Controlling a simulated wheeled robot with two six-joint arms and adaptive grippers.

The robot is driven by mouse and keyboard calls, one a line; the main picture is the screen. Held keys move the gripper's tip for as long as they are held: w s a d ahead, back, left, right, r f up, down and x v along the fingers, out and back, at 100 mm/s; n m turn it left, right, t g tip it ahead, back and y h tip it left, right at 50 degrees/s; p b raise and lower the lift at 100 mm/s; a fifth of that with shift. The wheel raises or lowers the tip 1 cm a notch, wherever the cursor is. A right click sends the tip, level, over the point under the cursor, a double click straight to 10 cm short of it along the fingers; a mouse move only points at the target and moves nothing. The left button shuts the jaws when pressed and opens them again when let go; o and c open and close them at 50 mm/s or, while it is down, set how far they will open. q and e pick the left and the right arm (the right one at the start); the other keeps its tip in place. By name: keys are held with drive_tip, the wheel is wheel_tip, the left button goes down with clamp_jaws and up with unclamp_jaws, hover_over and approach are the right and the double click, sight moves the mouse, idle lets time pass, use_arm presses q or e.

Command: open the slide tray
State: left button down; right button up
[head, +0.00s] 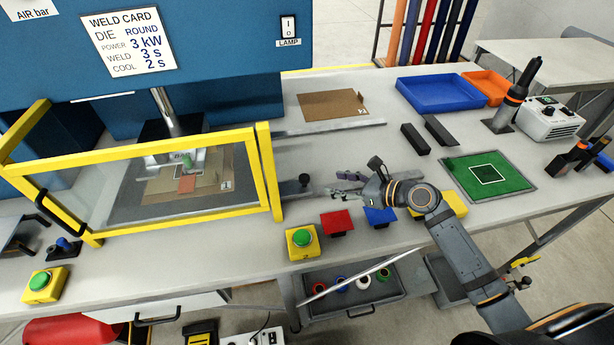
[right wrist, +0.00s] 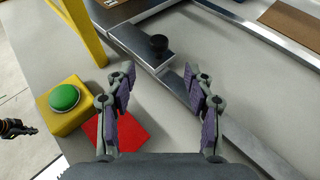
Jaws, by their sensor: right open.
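The slide tray (head: 125,212) is a dark grey plate behind the yellow-framed guard, with brown sheet pieces lying on it. A metal bar with a black knob (head: 304,180) sticks out to the right of the guard. The knob also shows in the right wrist view (right wrist: 158,46), upright near the bar's end. My right gripper (head: 341,186) is open and empty, just right of the knob. In the right wrist view its fingers (right wrist: 158,88) are spread, with the knob ahead of them and apart from them.
A yellow box with a green button (head: 302,243), a red pad (head: 337,222) and a blue pad (head: 380,216) stand near the table's front edge, close to my right gripper. The yellow guard post (head: 268,170) is left of the knob. Metal rails (head: 335,129) run behind it.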

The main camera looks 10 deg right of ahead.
sight(308, 179)
use_arm(q)
drive_tip(key=s+d, duration=0.3)
drive_tip(key=s, duration=0.2)
use_arm(e)
drive_tip(key=x, duration=0.3)
drive_tip(key=shift+w+a, duration=0.25)
drive_tip(key=x, duration=0.3)
drive_tip(key=shift+a+r, duration=0.1)
drive_tip(key=shift+r, duration=0.05)
drive_tip(key=x, duration=0.3)
drive_tip(key=shift+w+a+f+p, duration=0.15)
drive_tip(key=shift+f+p, duration=0.05)
drive_tip(key=shift+p, duration=0.15)
drive_tip(key=shift+f, duration=0.1)
drive_tip(key=shift+w+a, duration=0.15)
drive_tip(key=shift+c, duration=0.8)
drive_tip(key=c, duration=0.5)
use_arm(q)
drive_tip(key=w+a, duration=0.2)
drive_tip(key=w, duration=0.1)
drive_tip(key=w+a, duration=0.1)
drive_tip(key=shift+w+r, duration=0.15)
drive_tip(key=shift+w, duration=0.15)
use_arm(e)
clamp_jaws()
